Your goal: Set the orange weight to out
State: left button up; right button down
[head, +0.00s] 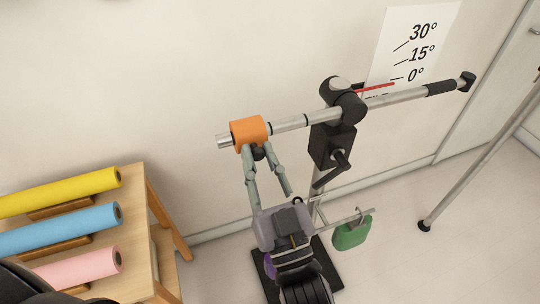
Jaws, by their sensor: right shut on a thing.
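The orange weight (249,130) is a block around the silver bar (290,124), close to the bar's left end, with a short bare stub beyond it. A small black knob (259,154) sits under the weight. My right gripper (257,153) reaches up from below, with its fingertips on either side of the knob, shut on the weight at its underside. The bar runs through a black pivot (344,100) and slopes up to the right in the picture. A dark ring (305,121) marks the bar between weight and pivot. My left gripper is out of view.
A wall chart (413,45) shows 30°, 15° and 0°, with a red pointer (374,88) near 0°. A black crank (334,168) and a hanging green weight (352,233) are right of my gripper. A wooden rack (150,215) with coloured rolls stands at left.

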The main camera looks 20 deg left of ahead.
jog(key=shift+s+a, duration=0.1)
jog(key=c, duration=1.4)
grip_release()
jog(key=shift+s+a, duration=0.1)
jog(key=shift+a, duration=0.05)
jog(key=shift+c, duration=0.2)
jog(key=v, duration=1.2)
jog(key=shift+f, duration=0.1)
